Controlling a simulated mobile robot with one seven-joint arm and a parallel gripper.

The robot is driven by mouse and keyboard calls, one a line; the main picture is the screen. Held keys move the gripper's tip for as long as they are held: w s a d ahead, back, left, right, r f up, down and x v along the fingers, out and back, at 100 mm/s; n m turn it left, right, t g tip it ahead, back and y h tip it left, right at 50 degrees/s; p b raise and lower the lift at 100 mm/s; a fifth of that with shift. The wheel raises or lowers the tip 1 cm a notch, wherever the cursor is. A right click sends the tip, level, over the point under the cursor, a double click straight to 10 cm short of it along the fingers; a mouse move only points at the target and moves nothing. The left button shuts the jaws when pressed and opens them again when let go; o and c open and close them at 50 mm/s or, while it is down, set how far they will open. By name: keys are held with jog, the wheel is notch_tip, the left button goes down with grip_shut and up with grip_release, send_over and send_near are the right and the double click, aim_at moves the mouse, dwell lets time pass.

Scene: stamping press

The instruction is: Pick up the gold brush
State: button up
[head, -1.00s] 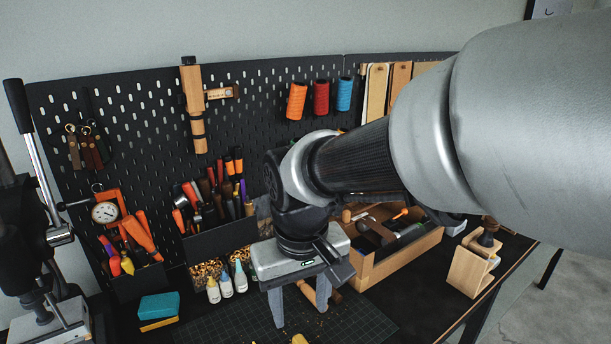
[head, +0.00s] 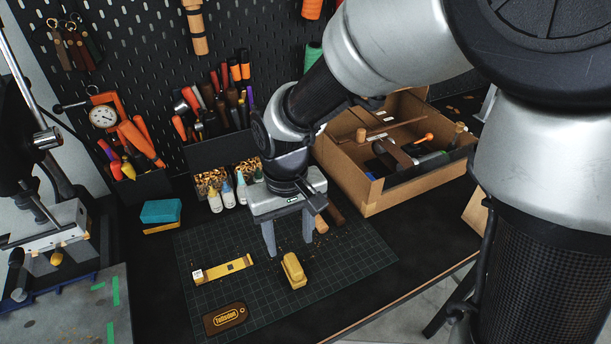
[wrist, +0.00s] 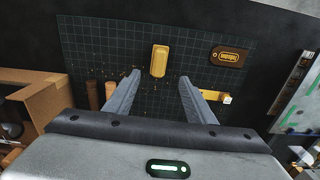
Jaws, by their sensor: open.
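The gold brush (head: 293,270) is a small yellow block lying on the dark green cutting mat (head: 350,264). It also shows in the wrist view (wrist: 159,60), beyond the fingertips and roughly centred between them. My gripper (head: 289,249) points down above the mat, just behind the brush in the head view. Its two grey fingers are spread apart with nothing between them, and it also shows in the wrist view (wrist: 158,78). The brush is apart from both fingers and fully visible.
A yellow strip (head: 224,267) and a brown leather tag (head: 226,319) lie on the mat left of the brush. Small bottles (head: 228,194) stand back left. The mat's right part is clear.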

aim_at(294, 262)
notch_tip(294, 262, down, 5)
jog(key=shift+s+d+f, duration=0.1)
jog(key=shift+d+f, duration=0.05)
jog(key=shift+f, duration=1.2)
jog(key=shift+s+d+f, duration=0.1)
jog(key=shift+d+f, duration=0.05)
jog(key=shift+f, duration=1.15)
jog(key=c, duration=1.2)
